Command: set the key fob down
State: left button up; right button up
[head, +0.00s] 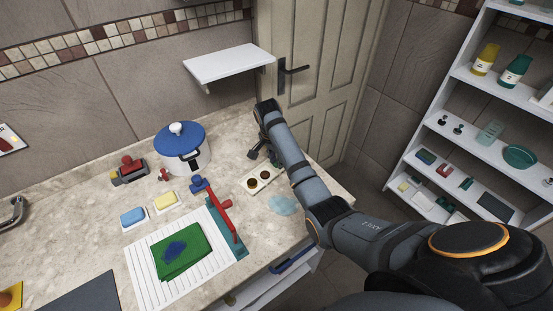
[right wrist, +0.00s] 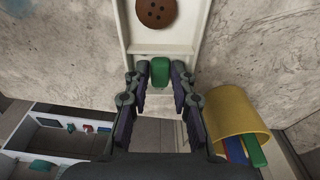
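The key fob appears to be the small green rounded block (right wrist: 160,72) in the right wrist view. Whether the fob touches the tray is unclear. In the head view, my right gripper (head: 257,150) is low over the counter beside the pale tray (head: 252,190), and the fob is hidden there. My left gripper is not in view.
A brown disc (right wrist: 156,11) lies in the tray. A yellow cup (right wrist: 235,112) holding coloured pieces is close to my right gripper. A blue-lidded pot (head: 181,143) stands to its left. A wall shelf (head: 228,66) is above; a door (head: 319,75) is behind.

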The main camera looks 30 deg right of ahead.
aim_at(275, 164)
jog(key=r, duration=0.3)
jog(key=r+b, duration=0.1)
jog(key=r, duration=0.1)
jog(key=shift+a+r, duration=0.15)
jog(key=shift+a, duration=0.2)
notch_tip(275, 164, up, 7)
jog(key=a+p, duration=0.1)
jog(key=p, duration=0.5)
jog(key=shift+s, duration=0.35)
